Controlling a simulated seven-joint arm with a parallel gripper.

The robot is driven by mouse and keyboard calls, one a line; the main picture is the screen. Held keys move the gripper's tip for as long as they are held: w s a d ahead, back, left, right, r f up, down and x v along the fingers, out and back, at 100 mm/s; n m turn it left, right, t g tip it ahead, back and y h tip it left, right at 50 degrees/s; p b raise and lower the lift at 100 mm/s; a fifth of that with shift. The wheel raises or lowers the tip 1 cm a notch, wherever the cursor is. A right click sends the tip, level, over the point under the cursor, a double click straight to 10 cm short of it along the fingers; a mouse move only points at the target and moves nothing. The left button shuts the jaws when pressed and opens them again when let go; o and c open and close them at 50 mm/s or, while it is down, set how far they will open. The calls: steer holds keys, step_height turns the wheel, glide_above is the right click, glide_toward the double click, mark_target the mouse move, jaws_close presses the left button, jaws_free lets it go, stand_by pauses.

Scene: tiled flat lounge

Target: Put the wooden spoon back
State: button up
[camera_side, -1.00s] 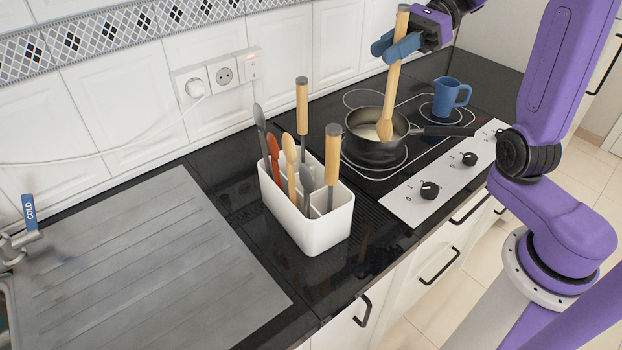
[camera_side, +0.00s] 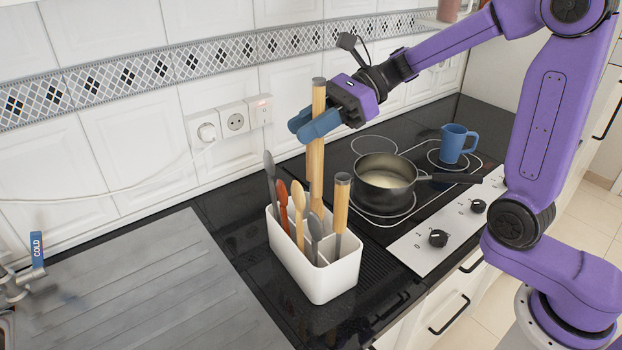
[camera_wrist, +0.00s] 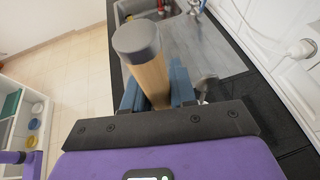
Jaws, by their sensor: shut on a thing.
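My gripper (camera_side: 309,123) is shut on the upper handle of the wooden spoon (camera_side: 318,98), which hangs upright with its head down. In the wrist view the handle, with its grey end cap, stands between the blue fingers (camera_wrist: 155,92). The white utensil holder (camera_side: 318,284) stands on the black counter below my gripper. The spoon's head appears over the holder's back right part, overlapping other utensils. I cannot tell whether its tip is inside a compartment.
The holder has a grey utensil (camera_side: 270,178), an orange one (camera_side: 283,205), a light wooden spoon (camera_side: 298,215) and a wood-handled tool (camera_side: 341,205). A pot (camera_side: 385,185) and blue jug (camera_side: 457,143) stand on the hob. The drainboard (camera_side: 130,285) is clear.

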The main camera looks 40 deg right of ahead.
mark_target(322, 174)
step_height(322, 174, down, 11)
steer(key=shift+d, duration=0.2)
stand_by(0.3)
steer(key=shift+f, duration=0.2)
steer(key=o, duration=0.9)
